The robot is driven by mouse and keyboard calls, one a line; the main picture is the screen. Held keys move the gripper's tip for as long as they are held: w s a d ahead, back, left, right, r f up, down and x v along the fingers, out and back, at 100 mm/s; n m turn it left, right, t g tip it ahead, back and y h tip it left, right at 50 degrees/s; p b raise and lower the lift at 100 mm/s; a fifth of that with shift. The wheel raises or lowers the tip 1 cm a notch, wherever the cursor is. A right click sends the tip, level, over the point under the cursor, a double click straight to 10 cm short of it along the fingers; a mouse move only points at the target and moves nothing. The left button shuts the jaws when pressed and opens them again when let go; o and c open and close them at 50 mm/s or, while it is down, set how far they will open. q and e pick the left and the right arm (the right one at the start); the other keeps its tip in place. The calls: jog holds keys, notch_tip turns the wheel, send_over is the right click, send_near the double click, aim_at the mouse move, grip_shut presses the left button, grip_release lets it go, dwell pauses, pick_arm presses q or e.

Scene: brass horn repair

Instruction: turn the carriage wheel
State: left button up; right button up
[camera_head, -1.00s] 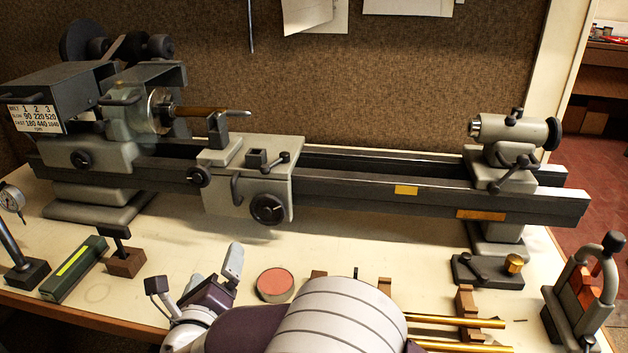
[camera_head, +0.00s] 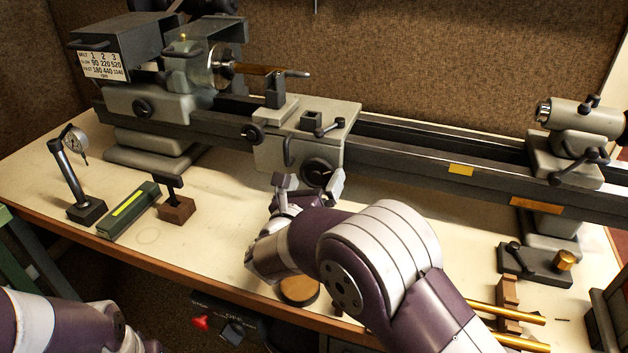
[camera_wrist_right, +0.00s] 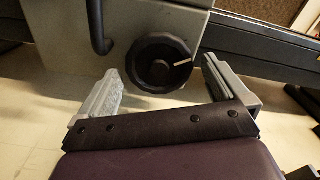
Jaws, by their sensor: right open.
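The carriage wheel (camera_head: 317,172) is a dark round handwheel on the front of the grey lathe carriage (camera_head: 268,153). In the right wrist view the wheel (camera_wrist_right: 160,62) shows a pale line pointing right and slightly up. My right gripper (camera_head: 309,186) is open in front of the wheel. In the right wrist view its two fingers (camera_wrist_right: 158,88) stand to the left and right of the wheel's lower part, with gaps; I cannot tell whether they reach its depth. My left arm shows at the lower left in the head view, but its gripper is out of view.
The lathe bed (camera_head: 430,165) runs right to the tailstock (camera_head: 575,140). A dial indicator stand (camera_head: 86,211), a green box (camera_head: 128,210) and a brown block (camera_head: 177,209) sit at left. A round tin (camera_head: 299,291) and brass rods (camera_head: 505,310) lie near my right arm.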

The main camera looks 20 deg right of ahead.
jog(key=shift+w+d, duration=0.1)
jog(key=shift+w, duration=0.05)
jog(key=c, duration=1)
jog(key=shift+o, duration=0.2)
jog(key=shift+f+n+b, duration=0.1)
jog(key=shift+n+b, duration=0.5)
jog(key=shift+n, duration=0.3)
jog(key=shift+n+b, duration=0.3)
jog(key=shift+n, duration=2.9)
